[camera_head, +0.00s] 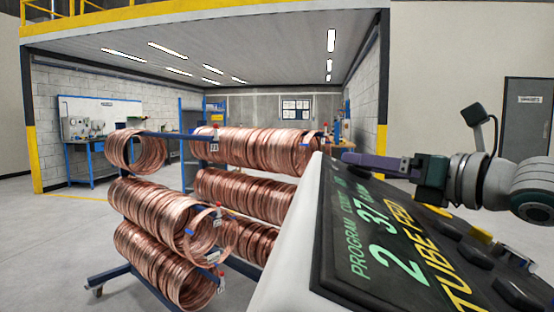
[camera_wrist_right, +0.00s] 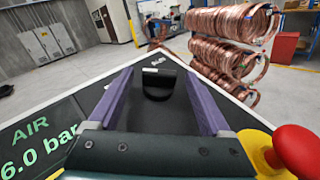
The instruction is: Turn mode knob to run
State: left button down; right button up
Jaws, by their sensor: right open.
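The mode knob (camera_wrist_right: 157,84) is a black knob on the dark panel in the right wrist view. A small white label (camera_wrist_right: 154,61) beside it is too small to read. My right gripper (camera_wrist_right: 158,80) is open, with one purple finger on each side of the knob and a visible gap to both. In the head view the right gripper (camera_head: 352,160) is over the far edge of the control panel (camera_head: 345,265), its arm coming in from the right. The knob cannot be made out there. My left gripper is not in view.
A red emergency button (camera_wrist_right: 297,150) on a yellow base sits near the gripper. The panel's display (camera_head: 385,235) reads program 2 and "TUBE FEED". A rack of copper coils (camera_head: 165,215) stands beyond the panel. Open floor (camera_head: 50,250) lies at the left.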

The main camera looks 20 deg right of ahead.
jog(key=shift+w+a, duration=0.2)
jog(key=shift+w, duration=0.35)
grip_shut()
dwell(0.5)
